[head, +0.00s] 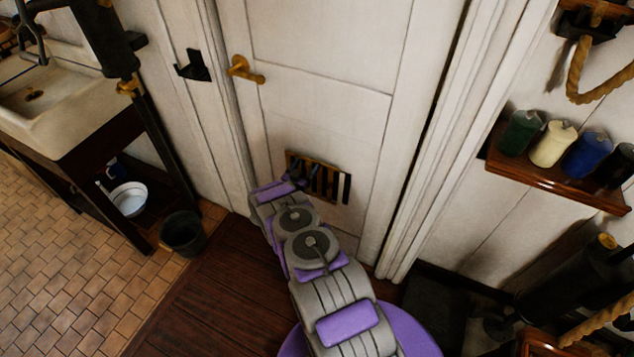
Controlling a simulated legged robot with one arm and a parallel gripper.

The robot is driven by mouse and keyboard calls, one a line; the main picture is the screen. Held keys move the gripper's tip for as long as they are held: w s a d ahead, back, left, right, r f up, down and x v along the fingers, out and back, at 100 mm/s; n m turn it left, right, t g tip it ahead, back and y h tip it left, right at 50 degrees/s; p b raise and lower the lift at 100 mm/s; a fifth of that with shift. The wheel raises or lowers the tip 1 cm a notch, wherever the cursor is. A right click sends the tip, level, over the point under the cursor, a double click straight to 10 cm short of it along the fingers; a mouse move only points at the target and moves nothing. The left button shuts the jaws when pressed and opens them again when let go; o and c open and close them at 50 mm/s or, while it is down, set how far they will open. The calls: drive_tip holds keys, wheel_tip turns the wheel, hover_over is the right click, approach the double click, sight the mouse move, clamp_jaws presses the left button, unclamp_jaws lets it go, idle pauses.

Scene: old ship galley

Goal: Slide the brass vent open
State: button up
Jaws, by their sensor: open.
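The brass vent (325,181) is a small slatted grille low on the white door (330,120). Dark slots show between its brass bars, with a pale strip near its right end. My arm reaches up from the bottom of the picture, and my gripper (297,175) is at the left part of the vent. The gripper is open. It covers the vent's left side, and I cannot tell whether its fingers touch the bars.
A brass door handle (244,69) sits above left. A sink (50,100), a white basin (129,198) and a dark bucket (183,233) stand left. Dark plank floor (215,290) is clear left of my arm.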

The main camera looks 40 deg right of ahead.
drive_tip(key=p+v, duration=0.6)
drive_tip(key=v, duration=0.5)
idle(0.3)
drive_tip(key=shift+w, duration=0.1)
idle(0.3)
